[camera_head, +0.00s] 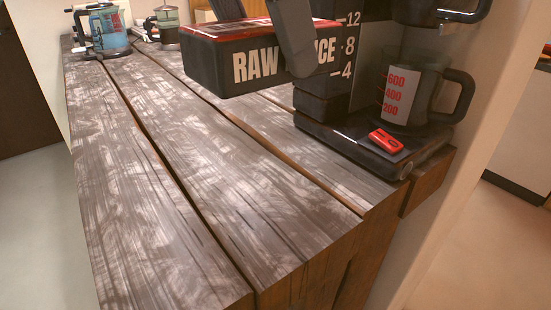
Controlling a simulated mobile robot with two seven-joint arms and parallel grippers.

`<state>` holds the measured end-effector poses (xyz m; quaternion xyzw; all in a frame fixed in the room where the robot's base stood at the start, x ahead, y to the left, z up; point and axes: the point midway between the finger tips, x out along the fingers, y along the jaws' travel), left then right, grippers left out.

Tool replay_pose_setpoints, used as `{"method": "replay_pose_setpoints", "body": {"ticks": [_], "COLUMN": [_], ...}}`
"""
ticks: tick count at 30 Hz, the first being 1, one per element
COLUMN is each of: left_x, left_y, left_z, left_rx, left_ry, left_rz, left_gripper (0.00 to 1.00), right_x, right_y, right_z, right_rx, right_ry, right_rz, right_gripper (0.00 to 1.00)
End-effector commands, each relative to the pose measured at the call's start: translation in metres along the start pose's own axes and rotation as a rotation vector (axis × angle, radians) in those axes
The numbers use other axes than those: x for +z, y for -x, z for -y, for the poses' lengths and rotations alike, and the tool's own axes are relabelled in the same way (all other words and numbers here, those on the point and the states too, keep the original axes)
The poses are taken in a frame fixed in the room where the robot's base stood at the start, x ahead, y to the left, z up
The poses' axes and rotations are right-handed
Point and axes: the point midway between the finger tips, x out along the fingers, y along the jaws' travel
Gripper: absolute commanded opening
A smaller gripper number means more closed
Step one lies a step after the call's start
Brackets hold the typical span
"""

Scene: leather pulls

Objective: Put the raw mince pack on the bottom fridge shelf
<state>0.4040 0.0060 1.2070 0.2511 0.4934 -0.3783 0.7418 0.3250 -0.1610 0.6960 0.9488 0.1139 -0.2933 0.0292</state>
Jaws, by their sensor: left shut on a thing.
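The raw mince pack (238,64) is a black tray with a red top, its side marked with white "RAW MINCE" lettering. It is at the top middle of the head view, above the wooden counter. My left gripper (268,36) is shut on it, with one dark finger across the front lettering and the other behind. The finger hides part of the word. My right gripper is not in view. No fridge or fridge shelf shows.
A coffee machine (345,143) with a glass jug (412,92) stands on the counter's right, close beside the pack. A blue jug-like appliance (105,32) and a smaller one (167,22) stand at the far left. The near wooden counter (190,190) is bare.

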Motion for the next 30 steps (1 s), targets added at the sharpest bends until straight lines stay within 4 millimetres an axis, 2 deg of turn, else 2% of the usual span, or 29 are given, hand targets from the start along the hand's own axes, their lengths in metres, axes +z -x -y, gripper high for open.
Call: {"method": "replay_pose_setpoints", "body": {"ticks": [1,3,12,21,27,30], "left_x": [-0.007,-0.014,-0.041,-0.05,-0.062,-0.064], "left_y": [-0.016,-0.033,-0.097,-0.12,-0.147,-0.153], "left_z": [-0.001,-0.001,0.0,-0.001,0.0,0.0], "left_rx": [-0.001,-0.002,-0.002,0.0,-0.001,0.0], "left_ry": [0.0,0.0,0.0,0.001,0.0,-0.001], "left_rz": [-0.001,-0.002,0.0,0.002,0.0,0.003], "left_gripper": [0.46,0.46,0.46,0.46,0.46,0.46], "right_x": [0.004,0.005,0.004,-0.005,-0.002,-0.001], "right_y": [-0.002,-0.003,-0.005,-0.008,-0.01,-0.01], "right_z": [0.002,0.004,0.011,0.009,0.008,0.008], "right_rx": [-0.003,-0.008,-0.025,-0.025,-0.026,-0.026], "right_ry": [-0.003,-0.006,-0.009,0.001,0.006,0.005], "right_rz": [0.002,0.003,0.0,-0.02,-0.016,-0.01], "right_gripper": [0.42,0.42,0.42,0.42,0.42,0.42]}}
